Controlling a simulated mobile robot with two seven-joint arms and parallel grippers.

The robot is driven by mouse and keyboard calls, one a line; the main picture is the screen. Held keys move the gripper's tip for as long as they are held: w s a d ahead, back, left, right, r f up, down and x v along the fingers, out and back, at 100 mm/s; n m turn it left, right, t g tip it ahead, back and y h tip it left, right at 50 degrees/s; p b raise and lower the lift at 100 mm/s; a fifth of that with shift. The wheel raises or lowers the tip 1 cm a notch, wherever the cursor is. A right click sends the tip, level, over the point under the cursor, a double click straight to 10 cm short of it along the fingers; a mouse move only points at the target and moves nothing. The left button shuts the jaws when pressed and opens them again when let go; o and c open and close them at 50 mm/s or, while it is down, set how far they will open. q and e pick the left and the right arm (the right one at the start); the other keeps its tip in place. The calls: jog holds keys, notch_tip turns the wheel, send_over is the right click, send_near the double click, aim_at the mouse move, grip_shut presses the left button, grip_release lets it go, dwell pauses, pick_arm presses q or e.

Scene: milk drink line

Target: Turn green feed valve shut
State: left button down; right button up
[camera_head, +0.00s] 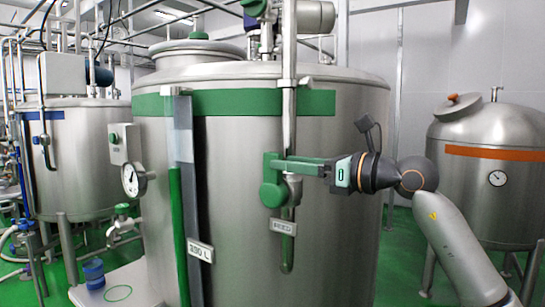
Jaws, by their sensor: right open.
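The green feed valve (271,192) sits on a vertical steel pipe (289,110) at the front of the large steel tank (345,130). A white tag reading FEED (283,227) hangs just below it. A green bar, apparently the valve's lever (300,164), runs sideways to the right, across the pipe's line. My right gripper (326,172) comes in from the right at the lever's outer end. Its jaws are open; the fingertips are hard to separate from the green lever, so I cannot tell whether they touch it. My left gripper is out of view.
A level column with a green strip (176,230) and a 250 L tag (200,251) stands left of the valve. A dial gauge (131,180) is farther left. A blue cup (94,274) stands on a platform (122,278) at lower left. An orange-banded tank (490,145) is behind my arm.

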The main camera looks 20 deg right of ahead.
aim_at(273, 180)
jog(key=shift+x, duration=2.3)
grip_shut()
